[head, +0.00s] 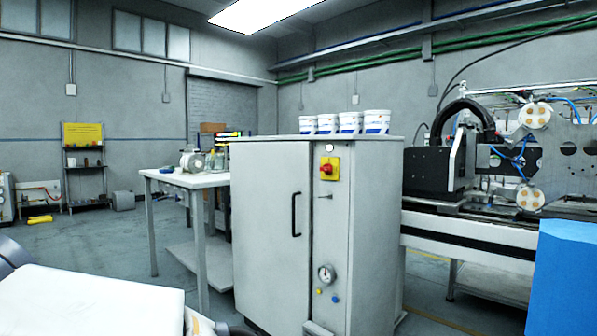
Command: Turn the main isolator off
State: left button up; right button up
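The main isolator (329,168) is a red rotary knob on a square yellow plate. It sits high on the right-hand front panel of a grey cabinet (270,225). The knob is too small for me to tell which way its handle points. Nothing covers it. Neither of my grippers shows in the head view, and nothing touches the isolator.
The cabinet has a black door handle (296,214), a pressure gauge (326,274) and small buttons below the isolator. White tubs (349,122) stand on top. A table (190,179) is left, a labelling machine (470,160) and blue block (563,280) right. Floor is open at left.

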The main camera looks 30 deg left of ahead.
aim_at(327, 169)
jog(key=u, duration=0.75)
jog(key=i, duration=0.35)
